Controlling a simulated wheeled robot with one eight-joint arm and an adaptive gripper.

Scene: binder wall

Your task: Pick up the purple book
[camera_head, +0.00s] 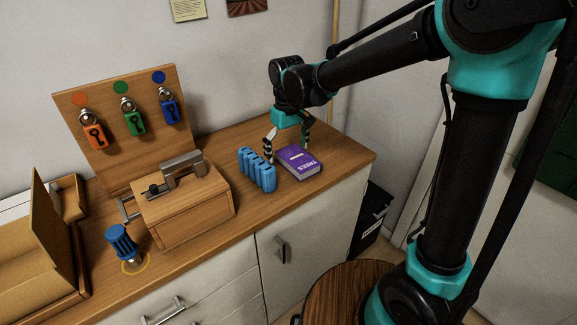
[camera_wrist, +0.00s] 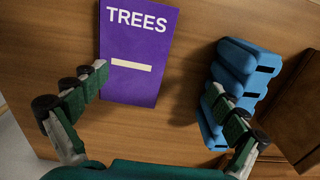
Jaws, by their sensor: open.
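The purple book (camera_head: 299,162) lies flat on the wooden counter, right of the blue binders. It also shows in the wrist view (camera_wrist: 138,50), with the word TREES and a pale label bar on its cover. My gripper (camera_head: 289,135) is open and empty above the counter at the book's far side. In the wrist view my gripper's fingers (camera_wrist: 165,90) are spread wide. One finger is over the left edge of the book and the other is over the blue binders (camera_wrist: 230,85). I cannot tell how high the fingertips are above the book.
The blue binders (camera_head: 258,169) stand in a row close left of the book. A wooden box (camera_head: 185,215) with a metal latch stands further left. A board with coloured padlocks (camera_head: 127,115) leans behind it. A blue knob-like object (camera_head: 122,243) stands front left. The counter right of the book is clear.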

